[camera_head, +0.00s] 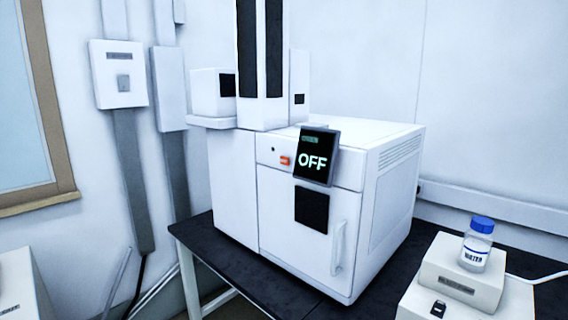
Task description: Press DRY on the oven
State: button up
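The oven (279,215) is a large white box-shaped instrument standing on a dark bench top. I cannot make out a DRY label. My gripper is not in view.
A tower with dark panels (262,60) stands on top of the oven. At right, a blue-capped bottle labelled WATER (477,245) sits on a white stepped device (463,283). The dark bench (235,291) is bare in front of the oven.

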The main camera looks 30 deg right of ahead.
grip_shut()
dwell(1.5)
